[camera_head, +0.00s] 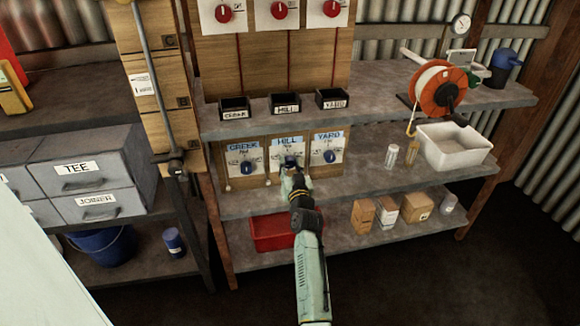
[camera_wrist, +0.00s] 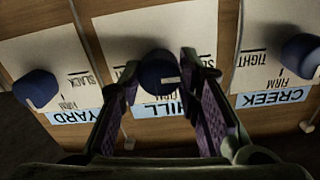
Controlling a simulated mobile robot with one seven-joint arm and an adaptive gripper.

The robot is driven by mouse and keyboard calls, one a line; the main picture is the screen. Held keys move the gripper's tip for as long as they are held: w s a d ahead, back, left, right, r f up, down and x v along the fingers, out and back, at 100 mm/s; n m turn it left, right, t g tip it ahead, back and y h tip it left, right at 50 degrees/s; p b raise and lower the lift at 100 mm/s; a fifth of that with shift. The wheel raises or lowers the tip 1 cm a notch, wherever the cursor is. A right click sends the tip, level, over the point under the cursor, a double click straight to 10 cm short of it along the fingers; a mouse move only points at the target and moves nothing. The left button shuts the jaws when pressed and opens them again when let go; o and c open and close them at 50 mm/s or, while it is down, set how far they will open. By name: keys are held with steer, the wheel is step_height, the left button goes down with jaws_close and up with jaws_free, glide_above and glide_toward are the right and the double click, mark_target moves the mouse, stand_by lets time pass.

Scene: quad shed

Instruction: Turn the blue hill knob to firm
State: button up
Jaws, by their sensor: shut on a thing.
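The blue hill knob (camera_head: 291,160) sits on the middle white card of the lower wooden panel, under the blue HILL label (camera_head: 289,141). In the wrist view, which is upside down, the knob (camera_wrist: 156,70) is between my two fingers, with a short white mark on its lower right side. My gripper (camera_head: 291,167) reaches it from the front and is shut on it. In the wrist view my gripper (camera_wrist: 160,80) has one finger on each side of the knob. The fingers and knob hide most of the hill card's position words, so its setting is hard to read.
The blue creek knob (camera_head: 247,168) and blue yard knob (camera_head: 329,156) flank it closely. Red knobs (camera_head: 279,10) are on the upper panel, above small black bins (camera_head: 285,104). A red tray (camera_head: 270,232) is below, and a white tub (camera_head: 453,146) stands right.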

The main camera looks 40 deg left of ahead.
steer(key=shift+c, duration=0.9)
steer(key=m+p, duration=0.1)
steer(key=m, duration=0.3)
steer(key=shift+r+m, duration=0.1)
steer(key=shift+m, duration=0.2)
steer(key=m+p, duration=0.1)
steer(key=m, duration=0.3)
steer(key=m+p, duration=0.2)
steer(key=m, duration=0.2)
steer(key=shift+m, duration=0.4)
steer(key=shift+m+g+p, duration=0.3)
steer(key=shift+m+p, duration=0.15)
steer(key=shift+m, duration=1.55)
